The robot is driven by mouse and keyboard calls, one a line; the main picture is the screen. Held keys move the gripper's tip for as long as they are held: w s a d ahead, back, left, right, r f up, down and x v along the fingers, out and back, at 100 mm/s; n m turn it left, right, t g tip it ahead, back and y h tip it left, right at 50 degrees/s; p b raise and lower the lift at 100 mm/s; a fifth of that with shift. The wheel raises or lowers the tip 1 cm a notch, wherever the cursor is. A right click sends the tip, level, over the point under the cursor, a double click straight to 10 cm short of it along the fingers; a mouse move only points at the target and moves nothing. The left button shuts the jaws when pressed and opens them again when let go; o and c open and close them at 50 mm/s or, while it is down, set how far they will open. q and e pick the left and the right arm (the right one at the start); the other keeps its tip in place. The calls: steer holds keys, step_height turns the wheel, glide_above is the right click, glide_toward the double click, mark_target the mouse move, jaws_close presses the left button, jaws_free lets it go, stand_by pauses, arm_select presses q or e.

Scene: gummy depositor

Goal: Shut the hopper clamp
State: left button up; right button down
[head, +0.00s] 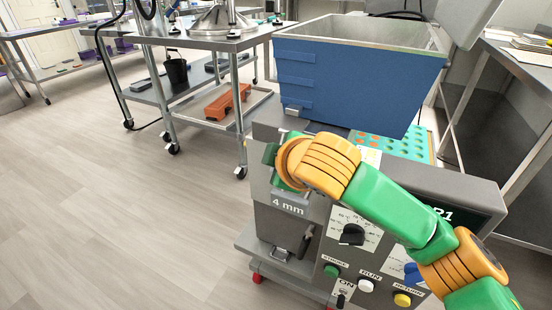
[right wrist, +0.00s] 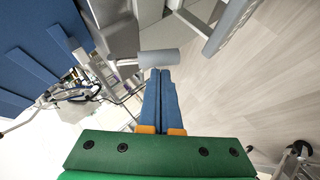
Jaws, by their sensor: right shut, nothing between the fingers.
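The blue hopper (head: 355,80) sits on top of the grey depositor (head: 270,215) in the head view. Its blue wall (right wrist: 35,60) fills the left of the right wrist view. A grey cylindrical grip on a thin metal rod, which looks like the clamp handle (right wrist: 158,58), lies just beyond my right fingertips. I cannot tell whether they touch it. My right gripper (right wrist: 160,74) is shut with its blue fingers together and nothing between them. In the head view my right arm covers the fingers and the handle. My left gripper is not in view.
A small metal bracket (head: 292,112) shows at the hopper's lower left edge. Dials and coloured buttons (head: 365,285) are on the depositor's front. A steel cart (head: 215,42) stands behind left, and a counter (head: 520,65) stands at the right. The floor at left is clear.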

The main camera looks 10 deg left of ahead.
steer(key=shift+f, duration=0.1)
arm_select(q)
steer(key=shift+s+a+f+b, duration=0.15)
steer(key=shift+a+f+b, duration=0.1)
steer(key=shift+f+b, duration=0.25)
arm_select(e)
steer(key=shift+f+t, duration=0.2)
steer(key=shift+t, duration=0.1)
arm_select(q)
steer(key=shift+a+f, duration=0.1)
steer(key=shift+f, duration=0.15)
arm_select(e)
steer(key=shift+w+f+t, duration=0.1)
steer(key=shift+f+t, duration=0.1)
steer(key=shift+t, duration=0.1)
arm_select(q)
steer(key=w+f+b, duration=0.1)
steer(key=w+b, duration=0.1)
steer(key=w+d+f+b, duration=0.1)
steer(key=b, duration=0.1)
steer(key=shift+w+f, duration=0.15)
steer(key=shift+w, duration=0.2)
arm_select(e)
steer(key=w+f+n+t, duration=0.1)
steer(key=f+n+t, duration=0.1)
steer(key=t, duration=0.1)
steer(key=shift+w+d+f, duration=0.1)
steer(key=shift+w+d, duration=0.25)
steer(key=shift+w, duration=0.05)
steer(key=shift+w+f, duration=0.1)
